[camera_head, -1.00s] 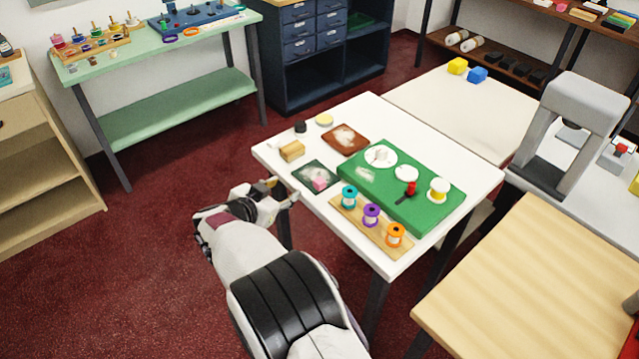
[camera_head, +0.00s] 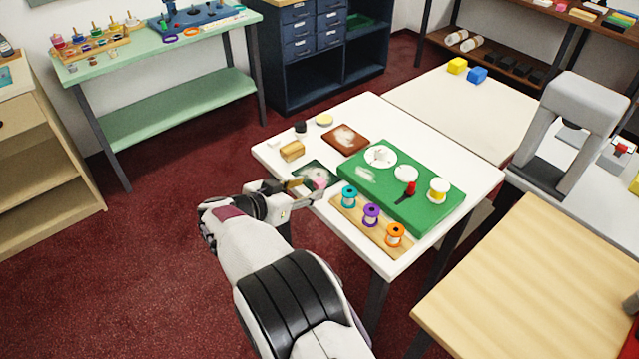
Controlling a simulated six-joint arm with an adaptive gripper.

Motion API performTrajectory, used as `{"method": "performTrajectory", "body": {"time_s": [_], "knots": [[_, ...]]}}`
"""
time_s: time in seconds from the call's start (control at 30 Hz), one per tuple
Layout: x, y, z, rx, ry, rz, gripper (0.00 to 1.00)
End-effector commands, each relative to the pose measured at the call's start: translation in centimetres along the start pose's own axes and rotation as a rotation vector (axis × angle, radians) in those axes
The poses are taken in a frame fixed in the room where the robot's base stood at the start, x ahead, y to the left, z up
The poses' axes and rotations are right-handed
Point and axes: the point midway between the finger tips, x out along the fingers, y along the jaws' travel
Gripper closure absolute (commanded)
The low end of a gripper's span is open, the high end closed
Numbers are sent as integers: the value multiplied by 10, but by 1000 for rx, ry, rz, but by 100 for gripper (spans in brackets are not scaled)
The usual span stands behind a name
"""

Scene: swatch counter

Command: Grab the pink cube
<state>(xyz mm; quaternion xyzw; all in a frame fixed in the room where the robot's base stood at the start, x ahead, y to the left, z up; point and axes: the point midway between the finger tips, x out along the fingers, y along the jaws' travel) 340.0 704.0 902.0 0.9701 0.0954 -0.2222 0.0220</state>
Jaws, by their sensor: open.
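The pink cube (camera_head: 320,183) is small and sits on a dark green patterned square (camera_head: 314,169) near the left front edge of the white table. My gripper (camera_head: 312,187) reaches in from the lower left over the table edge. Its fingers are open and close to the cube, and they partly hide it. I cannot tell whether the cube is between the fingertips or touching them.
A wooden block (camera_head: 292,151) and a brown tray (camera_head: 345,139) lie behind the cube. A green mat (camera_head: 420,216) with white discs is to the right. A wooden rack (camera_head: 352,217) with teal, purple and orange spools stands close on the right.

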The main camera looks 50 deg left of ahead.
Motion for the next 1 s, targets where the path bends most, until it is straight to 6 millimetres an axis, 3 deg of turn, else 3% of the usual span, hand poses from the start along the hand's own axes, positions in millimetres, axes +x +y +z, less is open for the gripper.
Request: {"method": "performTrajectory", "body": {"time_s": [0.2, 0.67, 1.0], "knots": [[13, 0, -1, 1, 1, 0, 60], [18, 0, -1, 0, 0, 1, 60], [45, -3, -8, 2, 0, 1, 60]]}}
